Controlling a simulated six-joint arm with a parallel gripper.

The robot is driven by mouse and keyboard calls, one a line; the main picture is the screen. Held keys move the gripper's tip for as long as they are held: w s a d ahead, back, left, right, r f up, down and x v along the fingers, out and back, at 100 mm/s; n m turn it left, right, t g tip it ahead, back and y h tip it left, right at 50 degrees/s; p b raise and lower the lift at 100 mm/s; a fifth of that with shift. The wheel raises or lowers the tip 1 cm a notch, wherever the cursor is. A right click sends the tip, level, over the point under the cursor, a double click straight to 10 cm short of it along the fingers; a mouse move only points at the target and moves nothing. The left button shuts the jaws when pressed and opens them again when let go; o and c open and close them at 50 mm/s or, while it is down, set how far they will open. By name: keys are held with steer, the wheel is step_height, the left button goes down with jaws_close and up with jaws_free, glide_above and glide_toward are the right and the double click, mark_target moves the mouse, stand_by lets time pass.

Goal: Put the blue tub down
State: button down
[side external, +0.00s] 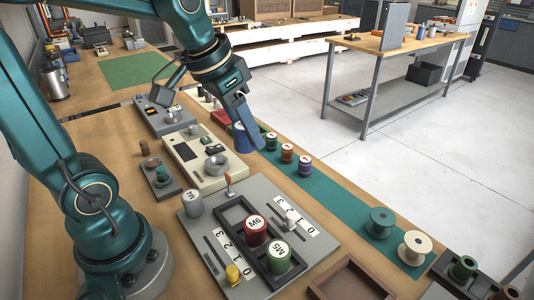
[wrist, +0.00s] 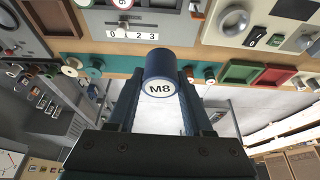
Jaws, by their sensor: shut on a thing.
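The blue tub (side external: 242,138), with a white label, is between the fingers of my gripper (side external: 250,131), above the bench near the green strip. In the wrist view the blue tub (wrist: 160,66) reads M8 and both fingers of my gripper (wrist: 160,82) close on its sides. In the side view a finger hides part of it. A dark rack (side external: 232,216) on a grey panel holds a red tub marked M6 (side external: 256,229) and a green tub marked M5 (side external: 278,255).
A grey tub (side external: 192,202), a white slider knob (side external: 290,219) and a yellow knob (side external: 233,273) stand on the grey panel. Several small labelled tubs and spools (side external: 380,222) line the green strip (side external: 340,205). A cream device (side external: 205,160) lies left of my gripper.

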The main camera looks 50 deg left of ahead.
steer(key=m, duration=0.1)
steer(key=s+m+h, duration=0.1)
steer(key=m, duration=0.1)
steer(key=m+h, duration=0.1)
steer(key=m, duration=0.1)
steer(key=shift+s+d+f+g, duration=0.2)
steer(key=shift+s+g, duration=0.05)
steer(key=shift+g, duration=0.05)
steer(key=m, duration=0.1)
steer(key=m+h, duration=0.1)
steer(key=m, duration=0.1)
steer(key=shift+s+a+f+g, duration=0.1)
steer(key=shift+s+a+g, duration=0.05)
steer(key=shift+s+g, duration=0.2)
steer(key=s+a+m+g+h, duration=0.1)
steer(key=s+a+m+g, duration=0.35)
steer(key=m, duration=0.75)
glide_above(237, 217)
step_height(237, 217, down, 9)
steer(key=shift+r, duration=0.1)
steer(key=shift+f, duration=2)
